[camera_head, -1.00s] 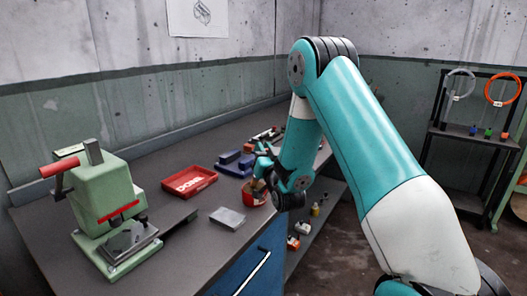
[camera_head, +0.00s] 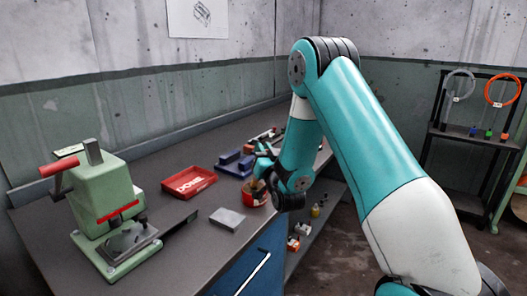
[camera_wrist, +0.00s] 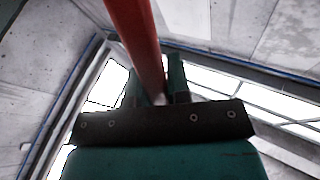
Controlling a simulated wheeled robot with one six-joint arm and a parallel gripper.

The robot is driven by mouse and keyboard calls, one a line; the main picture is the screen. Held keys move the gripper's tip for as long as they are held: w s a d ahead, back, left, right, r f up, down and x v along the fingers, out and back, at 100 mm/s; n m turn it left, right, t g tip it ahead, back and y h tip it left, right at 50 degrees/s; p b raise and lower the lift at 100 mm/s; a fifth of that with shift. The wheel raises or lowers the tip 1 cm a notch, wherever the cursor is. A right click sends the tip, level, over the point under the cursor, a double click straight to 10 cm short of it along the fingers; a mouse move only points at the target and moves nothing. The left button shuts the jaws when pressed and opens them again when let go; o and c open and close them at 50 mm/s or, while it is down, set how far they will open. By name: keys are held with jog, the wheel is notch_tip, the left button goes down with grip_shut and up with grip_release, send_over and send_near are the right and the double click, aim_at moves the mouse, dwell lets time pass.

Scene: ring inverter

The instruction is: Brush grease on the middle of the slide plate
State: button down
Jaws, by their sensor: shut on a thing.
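My gripper (camera_head: 262,168) is over the red pot (camera_head: 254,196) near the front edge of the bench. In the wrist view my gripper (camera_wrist: 157,92) is shut on a red handle (camera_wrist: 137,35), which looks like the brush's. The bristles are hidden, and I cannot tell whether they are inside the pot. A flat grey plate (camera_head: 227,219), which looks like the slide plate, lies on the bench to the left of the pot, apart from my gripper. I see no grease on it at this size.
A green press (camera_head: 105,195) with a red-gripped lever stands at the left of the bench (camera_head: 185,255). A red tray (camera_head: 189,182) and blue blocks (camera_head: 236,162) lie behind the plate. A black rack (camera_head: 470,150) with rings stands at the right.

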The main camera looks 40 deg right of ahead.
notch_tip(320, 180, up, 7)
jog(key=p, duration=0.3)
dwell(0.5)
jog(key=shift+f, duration=0.1)
dwell(0.5)
